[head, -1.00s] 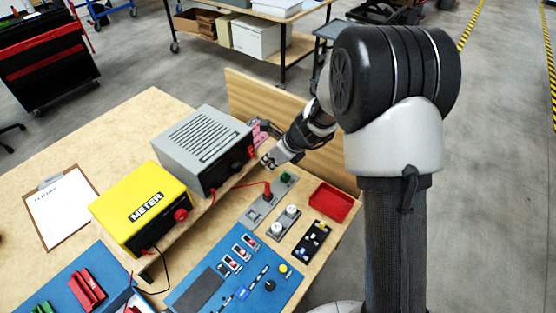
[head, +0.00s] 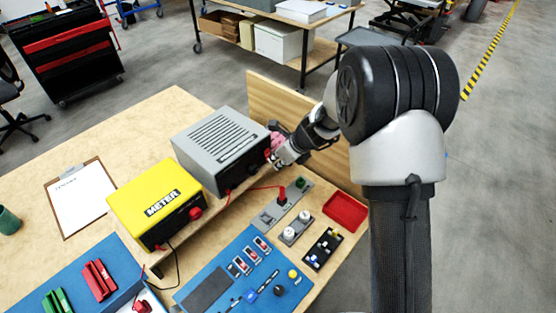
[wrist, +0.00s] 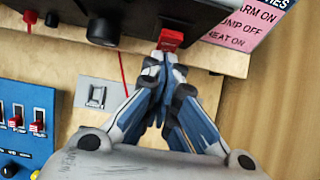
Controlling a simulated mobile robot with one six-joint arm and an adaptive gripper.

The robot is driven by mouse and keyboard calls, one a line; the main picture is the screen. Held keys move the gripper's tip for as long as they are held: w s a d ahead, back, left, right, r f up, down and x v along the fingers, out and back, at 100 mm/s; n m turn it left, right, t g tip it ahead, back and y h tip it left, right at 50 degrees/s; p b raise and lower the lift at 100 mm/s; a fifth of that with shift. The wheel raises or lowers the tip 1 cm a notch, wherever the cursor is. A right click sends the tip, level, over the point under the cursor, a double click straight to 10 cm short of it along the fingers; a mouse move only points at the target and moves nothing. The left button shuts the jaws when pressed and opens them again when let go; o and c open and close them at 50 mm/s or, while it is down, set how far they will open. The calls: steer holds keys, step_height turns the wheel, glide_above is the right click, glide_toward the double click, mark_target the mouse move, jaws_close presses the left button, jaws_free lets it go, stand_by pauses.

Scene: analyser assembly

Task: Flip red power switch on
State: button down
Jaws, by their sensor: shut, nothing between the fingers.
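The red power switch (wrist: 171,38) sits on the dark front panel of the grey box (head: 215,143), in the top middle of the wrist view. In the head view only a small bit of red shows by the panel's right end, close to my gripper (head: 278,160). My gripper (wrist: 164,58) is shut and empty. Its fingertips are right at the lower edge of the switch; I cannot tell whether they touch it. A pink label (wrist: 248,22) reading "PUMP OFF" and "HEAT ON" is to the right of the switch.
A black knob (wrist: 104,30) is left of the switch on the panel. The yellow meter (head: 157,203) stands beside the grey box. A blue switch panel (head: 240,270), grey plates and a red tray (head: 345,211) lie in front. A wooden board (head: 300,130) stands behind.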

steer(key=shift+w+a+f, duration=0.2)
stand_by(0.4)
steer(key=shift+r, duration=0.15)
steer(key=shift+r+p, duration=0.75)
steer(key=shift+p, duration=0.25)
